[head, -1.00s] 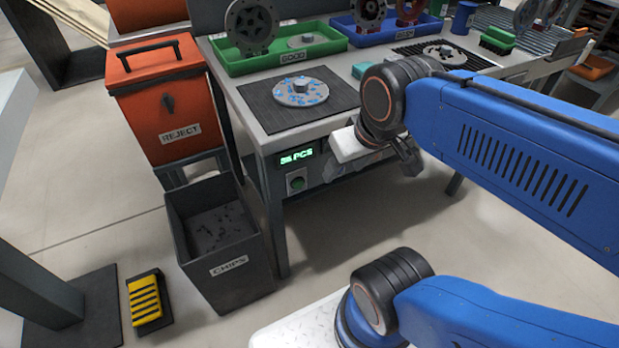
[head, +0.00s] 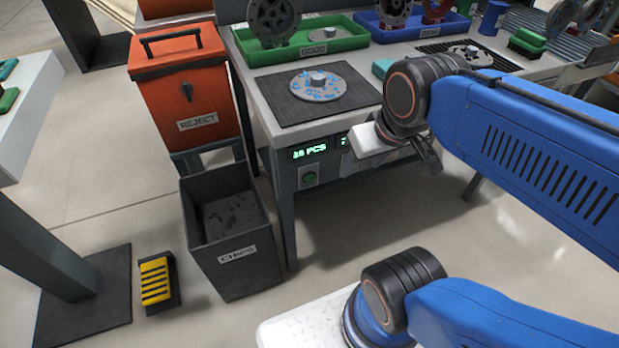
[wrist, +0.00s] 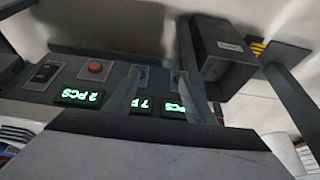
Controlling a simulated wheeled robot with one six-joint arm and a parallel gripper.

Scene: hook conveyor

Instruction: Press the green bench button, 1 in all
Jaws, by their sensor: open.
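The green button (head: 309,178) sits in a small panel on the bench front, below a lit green counter (head: 309,151) whose number is blurred. My gripper is right of it in the head view, in front of the bench front, and its fingers are mostly hidden there by my wrist. In the wrist view my gripper (wrist: 160,90) is open and empty, with its two fingers apart. Behind them are the bench panels, upside down, with an orange button (wrist: 95,67) and several lit counters. The right finger covers part of the panel under the rightmost counter, so the green button is not clear there.
A dark chips bin (head: 235,270) stands on the floor left of the button, with the orange reject box (head: 190,100) behind it. A yellow-striped pedal (head: 156,282) lies further left. On the bench, a speckled disc (head: 318,88) rests on a dark mat. Floor before the button is open.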

